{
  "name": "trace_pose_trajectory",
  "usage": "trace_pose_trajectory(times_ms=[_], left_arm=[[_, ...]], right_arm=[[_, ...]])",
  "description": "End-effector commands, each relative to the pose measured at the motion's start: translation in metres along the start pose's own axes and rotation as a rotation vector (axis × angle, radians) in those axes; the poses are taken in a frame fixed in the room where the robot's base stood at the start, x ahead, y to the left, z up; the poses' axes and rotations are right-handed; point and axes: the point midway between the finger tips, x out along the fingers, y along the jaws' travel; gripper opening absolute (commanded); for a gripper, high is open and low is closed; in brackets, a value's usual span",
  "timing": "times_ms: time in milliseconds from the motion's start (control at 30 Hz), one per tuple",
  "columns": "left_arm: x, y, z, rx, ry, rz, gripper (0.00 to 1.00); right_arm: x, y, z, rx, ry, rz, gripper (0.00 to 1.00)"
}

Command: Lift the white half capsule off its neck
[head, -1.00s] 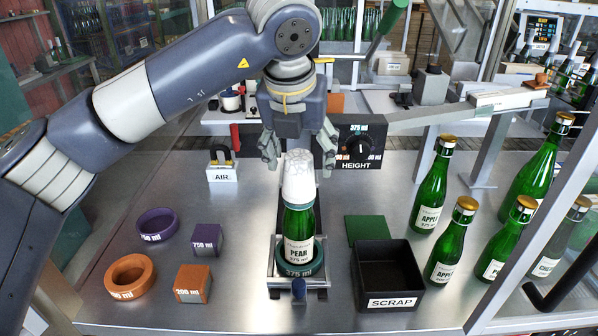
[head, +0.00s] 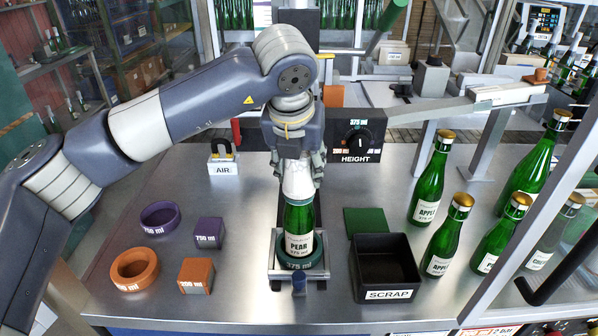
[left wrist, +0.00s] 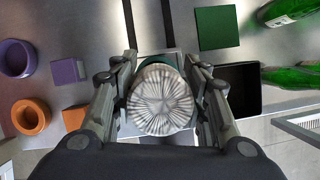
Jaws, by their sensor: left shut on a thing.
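The white half capsule (head: 298,182) sits over the neck of the green PEAR bottle (head: 298,228). The bottle stands upright in the green 375 ml ring (head: 303,266) of the holder. My left gripper (head: 298,180) points down from above and is shut on the capsule, one finger on each side. In the left wrist view the capsule's pleated round top (left wrist: 161,100) shows between the two fingers. The bottle below is mostly hidden there. My right gripper is not in view.
The black SCRAP bin (head: 386,270) stands right of the holder, with a green square pad (head: 366,222) behind it. Purple and orange rings (head: 160,218) and blocks (head: 208,232) lie at left. Several gold-capped bottles (head: 447,235) stand at right. The HEIGHT dial (head: 356,140) is behind.

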Motion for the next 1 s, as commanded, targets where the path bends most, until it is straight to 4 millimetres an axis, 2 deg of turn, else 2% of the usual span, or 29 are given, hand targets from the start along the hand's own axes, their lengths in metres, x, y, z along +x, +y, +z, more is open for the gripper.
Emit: trace_pose_trajectory(times_ms=[267, 467, 667, 1000], left_arm=[[-0.001, 0.0, 0.001, 0.0, 0.0, 0.0, 0.35], [-0.014, 0.0, 0.007, -0.002, -0.003, 0.001, 0.35], [-0.044, -0.001, 0.019, -0.002, -0.005, 0.0, 0.35], [-0.111, -0.001, 0.046, -0.001, -0.004, 0.001, 0.35]], right_arm=[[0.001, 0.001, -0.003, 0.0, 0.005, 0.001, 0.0], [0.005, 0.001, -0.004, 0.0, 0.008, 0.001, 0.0], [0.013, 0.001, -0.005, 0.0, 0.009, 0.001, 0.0], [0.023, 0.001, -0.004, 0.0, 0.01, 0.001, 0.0]])
